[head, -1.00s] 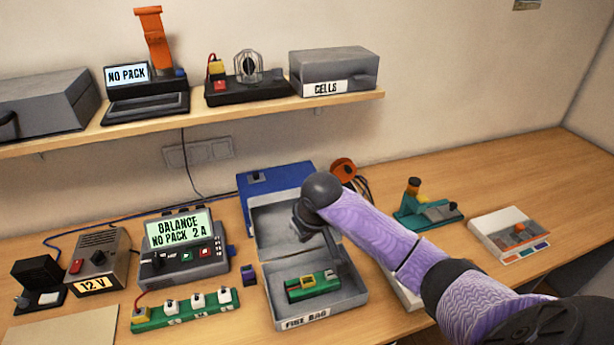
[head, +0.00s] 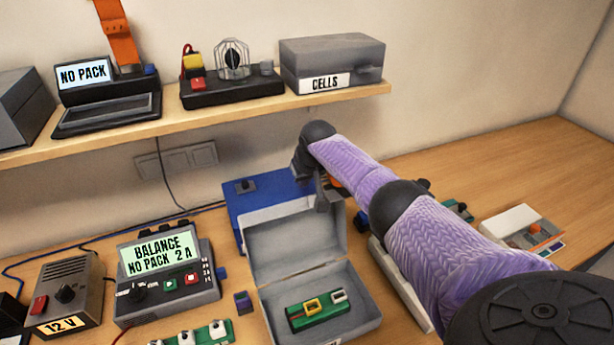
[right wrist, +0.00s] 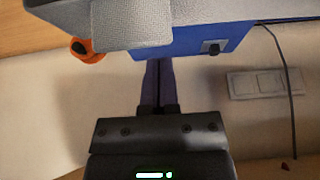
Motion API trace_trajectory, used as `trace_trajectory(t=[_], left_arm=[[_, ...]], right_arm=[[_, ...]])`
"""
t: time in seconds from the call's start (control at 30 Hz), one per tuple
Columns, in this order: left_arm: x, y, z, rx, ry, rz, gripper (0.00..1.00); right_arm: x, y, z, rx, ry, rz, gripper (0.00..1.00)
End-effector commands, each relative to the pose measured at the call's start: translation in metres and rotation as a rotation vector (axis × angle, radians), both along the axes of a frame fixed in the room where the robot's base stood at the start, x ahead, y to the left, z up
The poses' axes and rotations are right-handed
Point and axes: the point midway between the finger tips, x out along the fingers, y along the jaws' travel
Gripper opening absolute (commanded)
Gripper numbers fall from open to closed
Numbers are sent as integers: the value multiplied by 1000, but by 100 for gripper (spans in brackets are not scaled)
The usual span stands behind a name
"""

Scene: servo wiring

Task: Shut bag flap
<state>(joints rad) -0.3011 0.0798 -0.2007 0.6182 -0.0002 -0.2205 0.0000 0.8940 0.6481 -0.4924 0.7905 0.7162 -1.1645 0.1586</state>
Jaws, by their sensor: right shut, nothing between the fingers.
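The grey fire bag (head: 368,328) stands open on the bench, its flap (head: 295,248) raised and leaning back. A green pack (head: 316,311) with a yellow part and a pale part lies inside it. My right gripper (head: 322,202) is shut and empty, at the top right edge of the raised flap; I cannot tell whether it touches it. In the right wrist view its closed fingers (right wrist: 158,68) point towards the grey flap (right wrist: 130,22) and a blue box (right wrist: 222,42). My left gripper is not in view.
The blue box (head: 236,204) stands just behind the flap. A balance charger (head: 165,275) and a 12 V supply (head: 66,295) are to the left. A shelf (head: 230,108) with equipment hangs above. A white tray (head: 520,228) sits at the right.

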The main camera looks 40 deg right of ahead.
Motion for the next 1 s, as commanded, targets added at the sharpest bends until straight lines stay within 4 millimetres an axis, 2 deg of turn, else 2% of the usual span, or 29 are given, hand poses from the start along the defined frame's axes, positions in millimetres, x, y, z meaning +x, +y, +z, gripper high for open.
trace_trajectory(t=[0.03, 0.1, 0.3, 0.77, 1.0], left_arm=[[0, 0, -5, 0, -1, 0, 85], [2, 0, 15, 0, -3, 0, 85], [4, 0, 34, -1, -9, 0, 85], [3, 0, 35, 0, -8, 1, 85], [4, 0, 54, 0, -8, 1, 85]], right_arm=[[1, 0, -8, -1, 1, 1, 0], [-9, 2, 4, -6, 1, 3, 0], [-30, 9, 9, -3, 1, 2, 0], [-36, 11, 7, -2, -1, 1, 0], [-43, 14, 14, -17, -49, 4, 0]])
